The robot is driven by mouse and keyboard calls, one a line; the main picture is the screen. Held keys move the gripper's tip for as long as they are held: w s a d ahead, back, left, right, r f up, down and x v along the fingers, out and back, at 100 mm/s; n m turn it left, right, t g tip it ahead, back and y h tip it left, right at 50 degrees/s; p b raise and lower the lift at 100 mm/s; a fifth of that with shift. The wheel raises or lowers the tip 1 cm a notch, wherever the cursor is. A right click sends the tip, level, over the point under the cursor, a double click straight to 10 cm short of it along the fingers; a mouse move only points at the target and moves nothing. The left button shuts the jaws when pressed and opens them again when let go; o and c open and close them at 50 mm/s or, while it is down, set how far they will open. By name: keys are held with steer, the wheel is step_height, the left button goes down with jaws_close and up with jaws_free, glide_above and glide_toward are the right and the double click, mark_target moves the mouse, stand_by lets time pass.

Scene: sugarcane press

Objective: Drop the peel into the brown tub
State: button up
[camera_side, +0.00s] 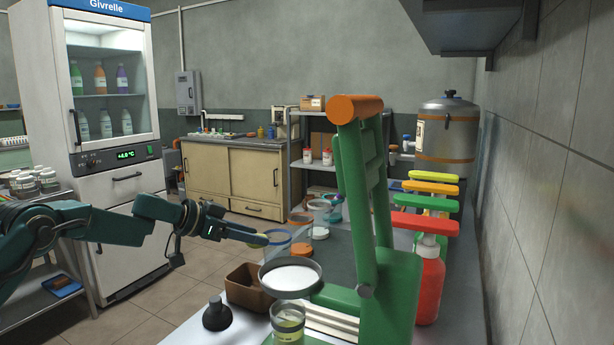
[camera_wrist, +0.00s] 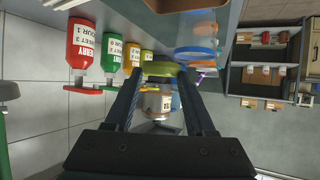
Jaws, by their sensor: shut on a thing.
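My gripper (camera_side: 258,239) reaches in from the left in the side view, above the work table. It is shut on the peel (camera_side: 257,242), a small yellow-green piece at its tips. In the wrist view the peel (camera_wrist: 161,68) spans between the two fingertips (camera_wrist: 160,78). The brown tub (camera_side: 243,294) is an open rectangular box near the table's left edge, below and slightly left of the held peel. A brown edge at the top of the wrist view (camera_wrist: 186,4) looks like this tub. The tub's floor is mostly hidden.
A green press (camera_side: 390,290) with an orange-ended lever stands right of the tub. A round sieve (camera_side: 290,277) sits over a glass jar (camera_side: 288,325) close to the tub. Pump bottles, including a red one (camera_side: 430,285), line the wall side. Clear cups stand behind the gripper.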

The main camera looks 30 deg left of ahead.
steer(key=shift+f, duration=0.35)
steer(key=o, duration=1.4)
